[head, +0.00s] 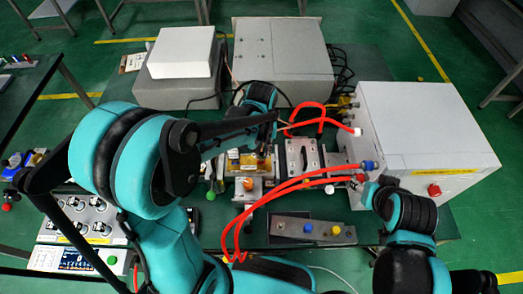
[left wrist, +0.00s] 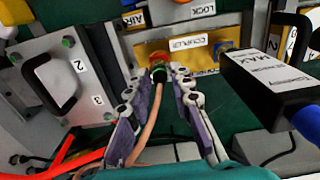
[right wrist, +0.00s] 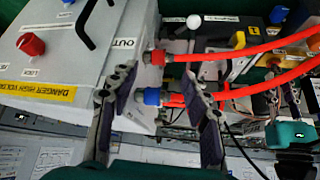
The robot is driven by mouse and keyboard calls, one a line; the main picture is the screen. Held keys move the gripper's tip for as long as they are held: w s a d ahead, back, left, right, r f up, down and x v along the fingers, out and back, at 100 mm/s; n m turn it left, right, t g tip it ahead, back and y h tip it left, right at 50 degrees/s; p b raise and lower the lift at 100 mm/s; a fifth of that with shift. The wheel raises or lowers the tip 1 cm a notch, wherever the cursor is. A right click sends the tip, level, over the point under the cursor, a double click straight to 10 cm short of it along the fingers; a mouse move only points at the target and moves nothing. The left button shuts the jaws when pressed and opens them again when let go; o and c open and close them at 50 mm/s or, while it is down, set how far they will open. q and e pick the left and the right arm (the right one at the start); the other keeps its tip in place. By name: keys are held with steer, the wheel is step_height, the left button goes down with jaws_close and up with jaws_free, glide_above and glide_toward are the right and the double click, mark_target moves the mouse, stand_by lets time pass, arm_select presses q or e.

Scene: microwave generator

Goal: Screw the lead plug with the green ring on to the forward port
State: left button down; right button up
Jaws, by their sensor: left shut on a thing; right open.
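The lead plug with the green ring (left wrist: 159,74) is between the fingertips of my left gripper (left wrist: 156,80), which is shut on it. A copper-coloured lead trails from it towards the camera. Its front meets a red-orange fitting (left wrist: 158,57) at the yellow coupler (left wrist: 200,50). I cannot tell whether it is seated or threaded, and I cannot read the port's label. In the head view my forearm mostly hides this gripper. My right gripper (right wrist: 160,85) is open, its fingers around or just in front of the blue-collared plug (right wrist: 152,97) on the white cabinet.
The white cabinet (head: 420,125) stands at the right. Red hoses (head: 290,184) arch across the bench from it. A handled block (left wrist: 62,75) and the black isolator (left wrist: 265,85) flank the coupler. A grey button panel (head: 312,230) lies in front.

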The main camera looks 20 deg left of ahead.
arm_select(q)
steer(key=shift+f+b, duration=0.35)
steer(key=shift+f, duration=0.15)
steer(key=c, duration=1.3)
jaws_free()
steer(key=shift+o, duration=0.2)
steer(key=shift+r, duration=0.1)
step_height(320, 180, up, 12)
steer(key=s+a+f+m+t+b, duration=0.2)
steer(key=s+t, duration=0.4)
steer(key=s, duration=0.3)
steer(key=shift+s+a+f+m, duration=0.3)
steer(key=shift+a+f+m, duration=0.15)
steer(key=shift+a, duration=0.7)
steer(key=shift+s+a+f+m+t, duration=0.25)
steer(key=shift+s+t, duration=0.1)
steer(key=shift+t, duration=0.25)
steer(key=shift+c, duration=0.3)
